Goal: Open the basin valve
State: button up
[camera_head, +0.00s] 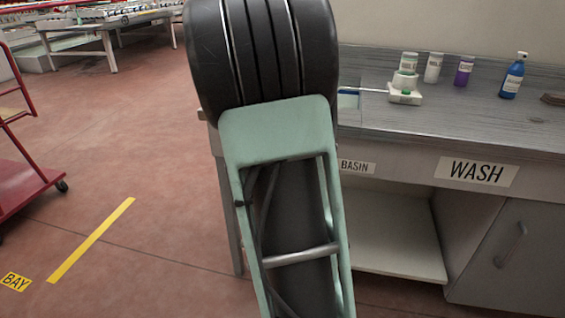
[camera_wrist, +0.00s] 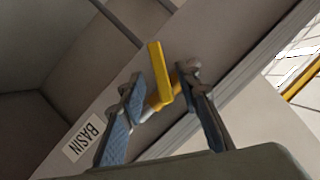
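The basin valve shows in the wrist view, with a yellow lever handle (camera_wrist: 160,75) on a small metal body on the grey panel. The handle slants up and slightly left in that picture. My gripper (camera_wrist: 165,82) has its two blue-padded fingers apart, one on each side of the valve. The handle shows between the fingertips; I cannot tell whether either finger touches it. A white BASIN label (camera_wrist: 84,139) is on the panel to the left. In the head view my arm hides the valve and gripper; the BASIN label (camera_head: 357,166) shows just right of the arm.
The grey counter (camera_head: 450,118) carries a small white device (camera_head: 405,97), a purple bottle (camera_head: 464,70) and a blue bottle (camera_head: 512,77). A WASH label (camera_head: 477,172) is on its front, above a cabinet door. A red cart (camera_head: 20,183) stands at left. The floor between is clear.

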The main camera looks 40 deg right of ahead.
jog(key=shift+v, duration=1.4)
